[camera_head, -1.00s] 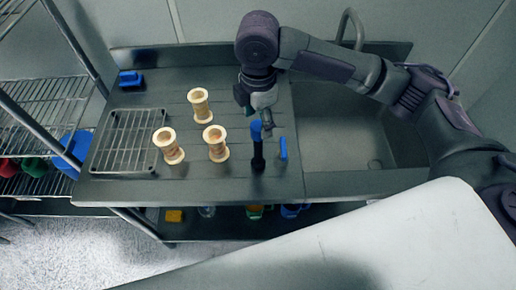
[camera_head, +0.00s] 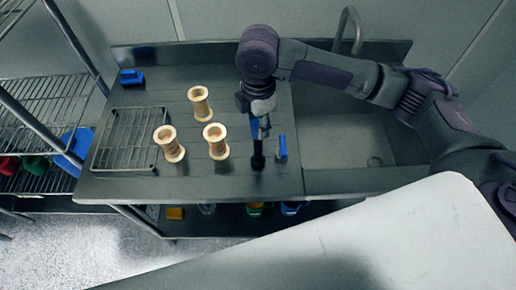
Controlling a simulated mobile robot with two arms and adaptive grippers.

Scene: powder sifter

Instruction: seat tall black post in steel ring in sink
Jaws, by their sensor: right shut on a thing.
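The tall black post (camera_head: 258,161) with a blue upper part stands upright on the steel counter, near its front edge and left of the sink. My right gripper (camera_head: 261,126) reaches down over it and is shut on its upper part, which the fingers partly hide. The steel ring (camera_head: 375,162) lies on the sink floor toward the right, clear of the post. My left gripper is not in view.
A small blue-topped object (camera_head: 282,150) stands close to the right of the post. Three cream spools (camera_head: 199,104) and a wire rack (camera_head: 126,139) are on the counter's left. The sink basin (camera_head: 335,137) looks open; a faucet (camera_head: 350,24) stands behind it.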

